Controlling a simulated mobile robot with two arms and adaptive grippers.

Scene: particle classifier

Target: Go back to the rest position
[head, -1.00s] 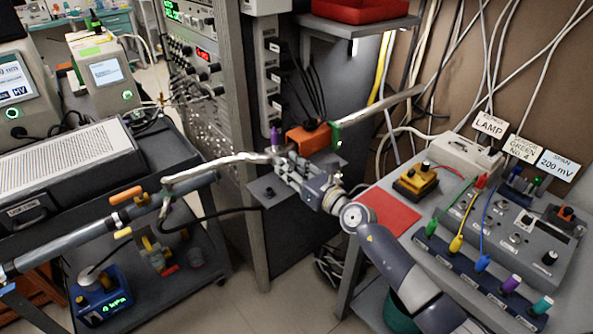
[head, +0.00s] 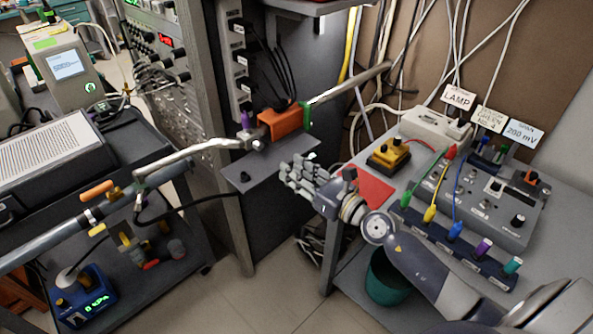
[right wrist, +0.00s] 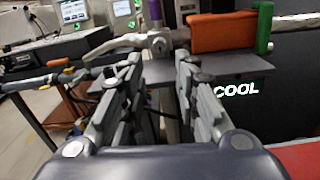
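My right gripper (head: 286,170) is in the middle of the head view, at the front right edge of a grey plate, below the orange block and the pipe. In the right wrist view its two fingers (right wrist: 158,75) stand apart with nothing between them. It is clear of the metal lever (head: 190,155) and the orange block (head: 282,120). My right arm comes in from the lower right over the grey bench. My left gripper is not in view.
The grey bench (head: 372,307) on the right carries a red mat (head: 374,190), a yellow-black device (head: 388,158) and a control box (head: 500,208) with cables. A green bin (head: 385,285) is under my arm. A dark cart (head: 200,230) stands left. Bare floor (head: 265,300) lies between.

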